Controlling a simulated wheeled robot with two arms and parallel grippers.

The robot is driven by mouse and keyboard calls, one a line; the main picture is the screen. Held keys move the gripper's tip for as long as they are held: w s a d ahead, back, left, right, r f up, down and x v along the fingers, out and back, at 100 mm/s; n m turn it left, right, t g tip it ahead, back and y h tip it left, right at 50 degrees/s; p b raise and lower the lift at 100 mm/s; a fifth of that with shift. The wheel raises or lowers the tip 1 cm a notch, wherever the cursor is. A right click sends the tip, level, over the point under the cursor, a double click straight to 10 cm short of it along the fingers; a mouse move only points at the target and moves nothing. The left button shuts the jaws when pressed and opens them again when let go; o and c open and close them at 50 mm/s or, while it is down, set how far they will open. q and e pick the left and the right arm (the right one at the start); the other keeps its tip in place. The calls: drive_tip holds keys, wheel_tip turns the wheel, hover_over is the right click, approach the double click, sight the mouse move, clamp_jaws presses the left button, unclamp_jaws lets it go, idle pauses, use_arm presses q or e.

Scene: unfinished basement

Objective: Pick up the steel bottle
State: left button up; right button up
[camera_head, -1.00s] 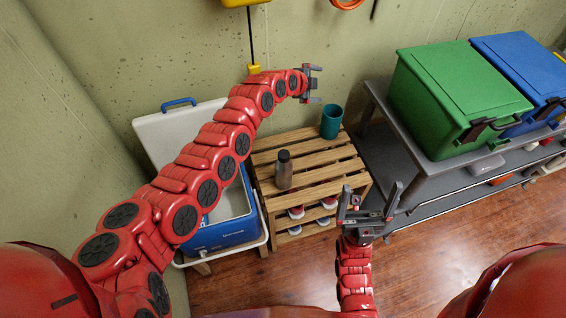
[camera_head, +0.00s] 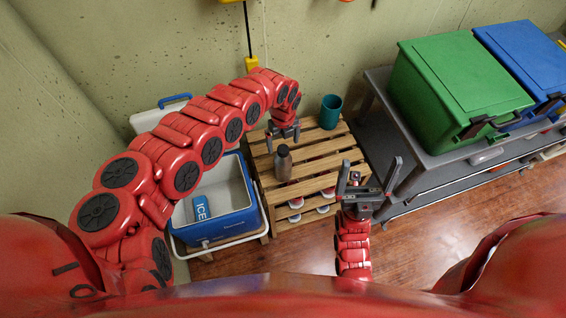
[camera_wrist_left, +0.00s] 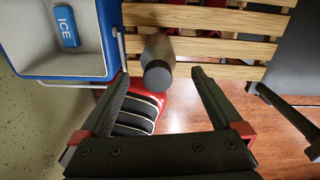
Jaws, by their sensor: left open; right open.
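The steel bottle (camera_head: 283,165), grey with a dark cap, stands upright on the slatted wooden rack. In the left wrist view the bottle (camera_wrist_left: 158,62) shows cap-first, in line with the gap between the fingertips. My left gripper (camera_head: 283,139) is open and empty, fingers pointing down, just behind and above the bottle in the head view. Its two dark fingers (camera_wrist_left: 157,75) frame the bottle in the wrist view; I see no contact. My right gripper (camera_head: 370,172) is open and empty, to the right of the rack's front.
A teal cup (camera_head: 330,112) stands at the rack's back right corner. The wooden rack (camera_head: 322,150) has shoes on a lower shelf. An open blue cooler (camera_head: 232,222) stands left of it. A grey shelf (camera_head: 440,172) with a green bin (camera_head: 455,85) and a blue bin (camera_head: 522,60) is right.

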sight(282, 159)
use_arm(q)
drive_tip(key=shift+f, duration=0.7)
drive_tip(key=shift+s+f+p, duration=0.2)
drive_tip(key=shift+f+p, duration=0.1)
drive_tip(key=shift+f, duration=0.2)
drive_tip(key=f, duration=0.3)
drive_tip(key=shift+s+f, duration=0.15)
drive_tip(key=shift+s, duration=0.05)
drive_tip(key=shift+a+f, duration=0.1)
drive_tip(key=shift+f, duration=0.45)
drive_tip(key=shift+c, duration=0.3)
drive_tip(key=shift+r, duration=0.1)
clamp_jaws()
